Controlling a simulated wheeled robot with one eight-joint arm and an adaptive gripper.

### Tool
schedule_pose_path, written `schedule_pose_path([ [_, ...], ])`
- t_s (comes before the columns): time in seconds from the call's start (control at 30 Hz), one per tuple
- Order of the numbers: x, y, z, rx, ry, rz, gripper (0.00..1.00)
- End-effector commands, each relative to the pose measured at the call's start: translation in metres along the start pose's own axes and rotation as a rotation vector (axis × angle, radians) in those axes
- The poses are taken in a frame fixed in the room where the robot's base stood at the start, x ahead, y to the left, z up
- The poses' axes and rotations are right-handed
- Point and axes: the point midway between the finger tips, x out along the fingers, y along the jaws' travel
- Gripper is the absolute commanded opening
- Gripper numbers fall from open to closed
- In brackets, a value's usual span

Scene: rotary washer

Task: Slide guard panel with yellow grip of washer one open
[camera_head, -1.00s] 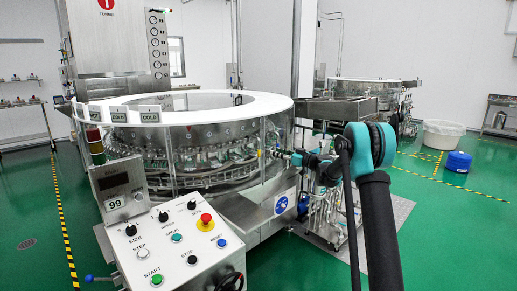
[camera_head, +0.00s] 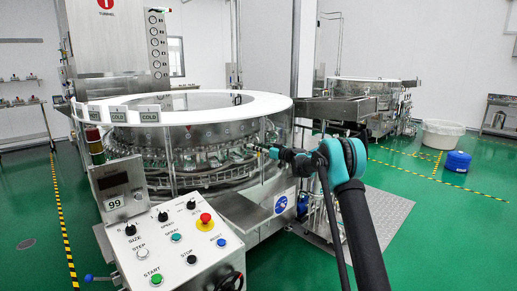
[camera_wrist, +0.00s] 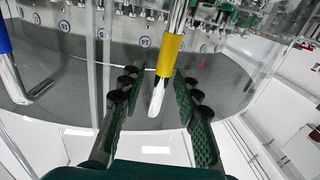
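Washer one appears to be the large round machine with a white top ring (camera_head: 270,107) and clear guard panels in the head view. In the wrist view, a metal handle with a yellow grip (camera_wrist: 171,55) stands upright in front of a clear panel. My gripper (camera_wrist: 159,80) is open, with one finger on each side of the handle's lower end. I cannot tell whether either finger touches it. In the head view my gripper (camera_head: 268,150) is small, at the washer's right front side.
Another handle with a blue grip (camera_wrist: 4,38) is at the left of the wrist view. A control console (camera_head: 170,240) stands front left of the washer. A second machine (camera_head: 360,92) stands behind right.

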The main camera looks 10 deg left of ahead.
Motion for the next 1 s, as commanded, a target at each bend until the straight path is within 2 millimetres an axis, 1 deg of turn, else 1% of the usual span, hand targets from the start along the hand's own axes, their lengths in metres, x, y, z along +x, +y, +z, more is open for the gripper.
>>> schedule_pose_path([
  [0.07, 0.000, 0.000, 0.000, 0.000, 0.000, 0.000, 0.32],
  [0.1, 0.000, 0.000, 0.000, 0.000, 0.000, 0.000, 0.30],
  [0.3, 0.000, 0.000, 0.000, 0.000, 0.000, 0.000, 0.05],
  [0.33, 0.000, 0.000, 0.000, 0.000, 0.000, 0.000, 0.01],
  [0.37, 0.000, 0.000, 0.000, 0.000, 0.000, 0.000, 0.00],
  [0.8, 0.000, -0.002, 0.000, 0.000, 0.000, 0.000, 0.00],
  [0.93, 0.002, -0.013, 0.000, 0.000, 0.000, -0.002, 0.00],
  [1.0, 0.005, -0.025, 0.000, 0.000, 0.000, -0.004, 0.00],
])
